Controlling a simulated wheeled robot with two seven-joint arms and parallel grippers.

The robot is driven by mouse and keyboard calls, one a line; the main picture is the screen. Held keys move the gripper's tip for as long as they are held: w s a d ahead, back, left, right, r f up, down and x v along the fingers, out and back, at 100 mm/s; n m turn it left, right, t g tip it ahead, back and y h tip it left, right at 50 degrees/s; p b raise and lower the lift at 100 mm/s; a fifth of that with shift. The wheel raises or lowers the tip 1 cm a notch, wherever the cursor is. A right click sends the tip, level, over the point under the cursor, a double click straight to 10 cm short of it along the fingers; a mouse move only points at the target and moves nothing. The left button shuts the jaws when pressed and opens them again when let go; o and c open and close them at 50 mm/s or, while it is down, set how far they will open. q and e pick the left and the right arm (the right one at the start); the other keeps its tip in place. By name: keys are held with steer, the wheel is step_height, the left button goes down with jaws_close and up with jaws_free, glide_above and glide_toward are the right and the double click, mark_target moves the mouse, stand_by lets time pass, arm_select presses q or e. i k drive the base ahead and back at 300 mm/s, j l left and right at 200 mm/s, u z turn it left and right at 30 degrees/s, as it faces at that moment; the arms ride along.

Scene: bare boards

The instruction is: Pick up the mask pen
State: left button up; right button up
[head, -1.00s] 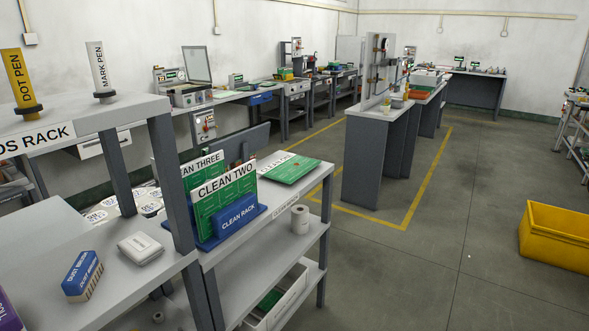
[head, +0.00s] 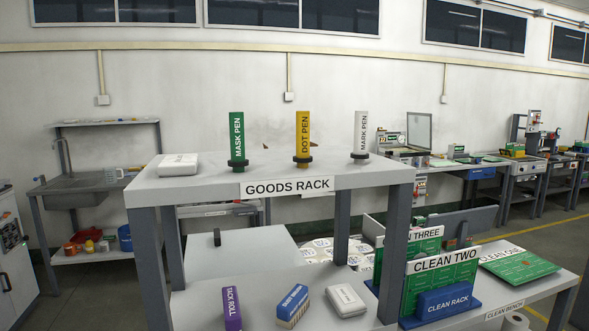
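The mask pen (head: 237,139) is a green upright block with white lettering and a dark round base. It stands on the top shelf of the goods rack (head: 210,188), left of the middle. The yellow dot pen (head: 303,137) and the white mark pen (head: 361,133) stand to its right in a row, each apart from the others. Neither of my grippers shows in the head view.
A white packet (head: 178,165) lies at the top shelf's left end. The lower shelf holds a purple tack roll (head: 231,308), a blue dust brush (head: 292,305) and a white item (head: 345,300). The clean rack (head: 443,302) with green boards stands at right. A sink (head: 85,187) is at left.

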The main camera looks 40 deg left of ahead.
mark_target(238, 161)
steer(key=j+u, duration=0.2)
steer(key=u, duration=1.1)
